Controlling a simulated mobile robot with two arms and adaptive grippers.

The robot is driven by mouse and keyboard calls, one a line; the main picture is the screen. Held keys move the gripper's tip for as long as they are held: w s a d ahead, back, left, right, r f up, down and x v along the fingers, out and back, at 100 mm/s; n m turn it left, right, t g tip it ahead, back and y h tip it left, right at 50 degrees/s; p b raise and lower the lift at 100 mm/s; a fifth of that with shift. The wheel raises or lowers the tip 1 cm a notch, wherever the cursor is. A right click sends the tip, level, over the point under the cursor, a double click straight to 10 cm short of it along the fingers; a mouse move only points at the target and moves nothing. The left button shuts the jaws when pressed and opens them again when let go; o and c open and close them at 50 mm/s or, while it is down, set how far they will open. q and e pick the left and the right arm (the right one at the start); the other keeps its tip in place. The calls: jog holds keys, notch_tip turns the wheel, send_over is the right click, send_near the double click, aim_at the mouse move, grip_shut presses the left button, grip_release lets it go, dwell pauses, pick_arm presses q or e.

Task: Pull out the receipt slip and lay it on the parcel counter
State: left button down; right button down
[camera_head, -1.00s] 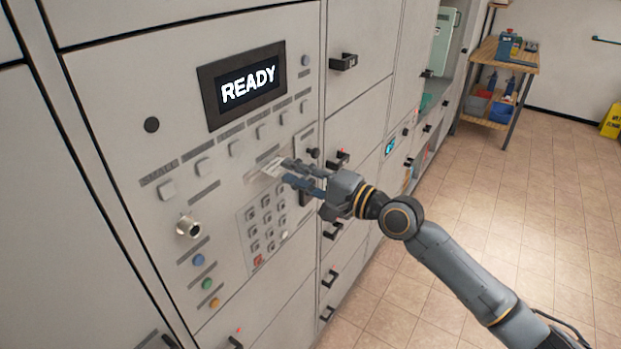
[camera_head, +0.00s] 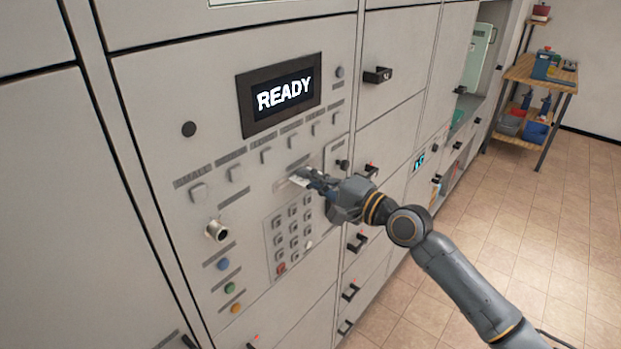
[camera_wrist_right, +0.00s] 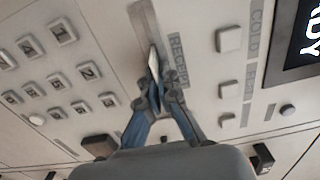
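The receipt slip (camera_head: 299,181) is a small white strip sticking out of a slot marked RECEIPT in the grey panel. My right gripper (camera_head: 309,178) is at the slot with its fingers closed together on the slip. In the wrist view the slip (camera_wrist_right: 153,60) shows between the fingertips (camera_wrist_right: 157,80), its far end at the slot plate (camera_wrist_right: 143,22). My left gripper is not in view. I cannot tell for sure which surface is the parcel counter; a wooden-topped bench (camera_head: 526,77) stands at the far right.
The panel has a READY screen (camera_head: 284,95), a keypad (camera_head: 293,235) below the slot, and a row of square buttons (camera_head: 266,156) above. Locker doors with protruding black handles (camera_head: 377,75) line the wall to the right. The tiled floor (camera_head: 510,215) is clear.

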jog(key=v, duration=0.9)
dwell(0.9)
